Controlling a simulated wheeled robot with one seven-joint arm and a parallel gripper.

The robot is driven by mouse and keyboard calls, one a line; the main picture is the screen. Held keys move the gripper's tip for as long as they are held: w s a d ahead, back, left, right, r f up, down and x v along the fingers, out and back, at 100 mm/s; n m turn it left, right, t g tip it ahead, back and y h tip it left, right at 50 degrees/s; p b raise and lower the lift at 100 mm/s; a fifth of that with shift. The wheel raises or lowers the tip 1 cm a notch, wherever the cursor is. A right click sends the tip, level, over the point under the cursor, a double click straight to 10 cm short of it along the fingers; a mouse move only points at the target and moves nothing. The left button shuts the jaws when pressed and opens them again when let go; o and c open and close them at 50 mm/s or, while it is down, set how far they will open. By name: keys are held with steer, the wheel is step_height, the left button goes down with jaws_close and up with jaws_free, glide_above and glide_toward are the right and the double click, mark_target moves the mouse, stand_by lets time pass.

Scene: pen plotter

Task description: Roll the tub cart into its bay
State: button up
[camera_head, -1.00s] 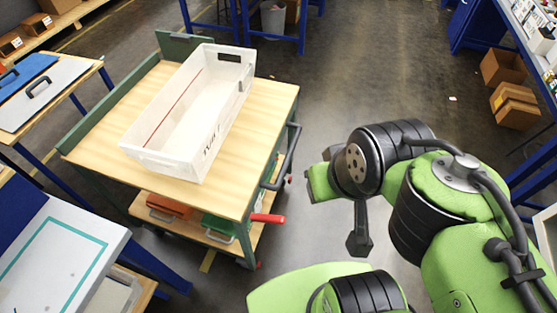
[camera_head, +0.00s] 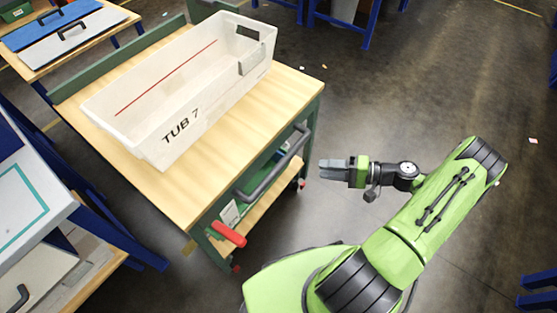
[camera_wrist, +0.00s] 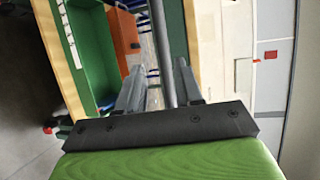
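The tub cart has a light wooden top (camera_head: 265,105) on a green frame and stands at centre left. A white tub marked TUB 7 (camera_head: 178,130) sits on it. A dark handle bar (camera_head: 268,177) runs along the cart's right side, and a red lever (camera_head: 228,234) sticks out low at its front. My gripper (camera_head: 325,169) is to the right of the handle, pointing at it, with a small gap. In the wrist view my gripper (camera_wrist: 158,85) has its fingers apart, with the grey handle bar (camera_wrist: 163,45) lined up between them. I cannot tell which spot is the bay.
A table with blue and grey panels (camera_head: 68,38) stands at the upper left. A white board with a teal outline (camera_head: 25,205) is at the left, close to the cart. Blue frames (camera_head: 345,20) stand at the back. The floor right of the cart is clear.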

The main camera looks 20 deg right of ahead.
steer(key=b+x, duration=0.2)
steer(key=x, duration=1.4)
steer(key=shift+s, duration=0.1)
jaws_close()
